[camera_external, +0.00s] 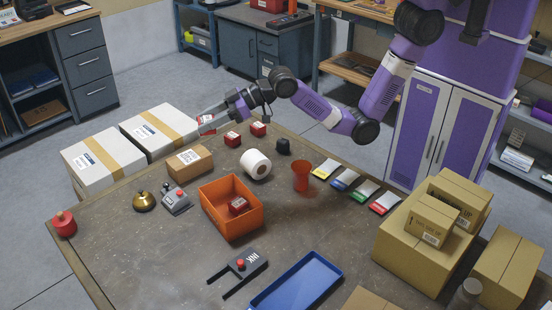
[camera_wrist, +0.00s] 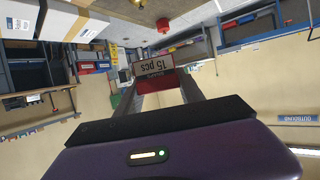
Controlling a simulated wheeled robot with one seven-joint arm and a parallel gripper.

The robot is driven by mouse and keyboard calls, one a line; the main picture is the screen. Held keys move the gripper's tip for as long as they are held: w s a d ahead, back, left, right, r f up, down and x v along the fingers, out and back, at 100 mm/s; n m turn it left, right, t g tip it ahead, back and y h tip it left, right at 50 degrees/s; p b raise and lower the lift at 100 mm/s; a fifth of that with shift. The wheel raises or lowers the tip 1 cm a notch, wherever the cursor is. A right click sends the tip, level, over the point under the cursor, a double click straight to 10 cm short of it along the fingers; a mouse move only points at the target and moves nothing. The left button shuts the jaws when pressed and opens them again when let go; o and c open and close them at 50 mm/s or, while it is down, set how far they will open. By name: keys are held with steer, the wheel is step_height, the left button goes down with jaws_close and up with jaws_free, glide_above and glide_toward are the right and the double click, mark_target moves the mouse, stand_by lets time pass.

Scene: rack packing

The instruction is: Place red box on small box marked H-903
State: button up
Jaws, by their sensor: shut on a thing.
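My gripper (camera_external: 212,120) is shut on a small red box (camera_wrist: 154,85), held in the air near the table's far left edge, by the white cartons. The held red box also shows in the outside view (camera_external: 206,123). Its pale face reads "15 pcs" in the wrist view, upside down. Two more small red boxes stand on the table to the right of my gripper, one nearer (camera_external: 232,139) and one farther (camera_external: 258,128). A small cardboard box (camera_external: 190,160) with a white label stands on the table below my gripper. The marking H-903 is not legible on any box.
Two white cartons (camera_external: 103,160) (camera_external: 160,132) with tan tape stand beyond the table's left edge. An orange bin (camera_external: 232,222) holding a red box is mid-table. Cardboard boxes (camera_external: 418,246) are stacked right.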

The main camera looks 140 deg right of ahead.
steer(key=s+d+r+m+g+h, duration=0.1)
steer(key=d+r+m+h, duration=0.1)
steer(key=d, duration=1.1)
steer(key=m+g, duration=0.1)
glide_above(188, 157)
steer(key=f, duration=0.2)
step_height(188, 157, down, 16)
steer(key=shift+p, duration=0.3)
steer(key=shift+h, duration=0.3)
steer(key=shift+f, duration=2.45)
steer(key=shift+f, duration=0.15)
steer(key=o, duration=1.5)
steer(key=shift+c, duration=0.2)
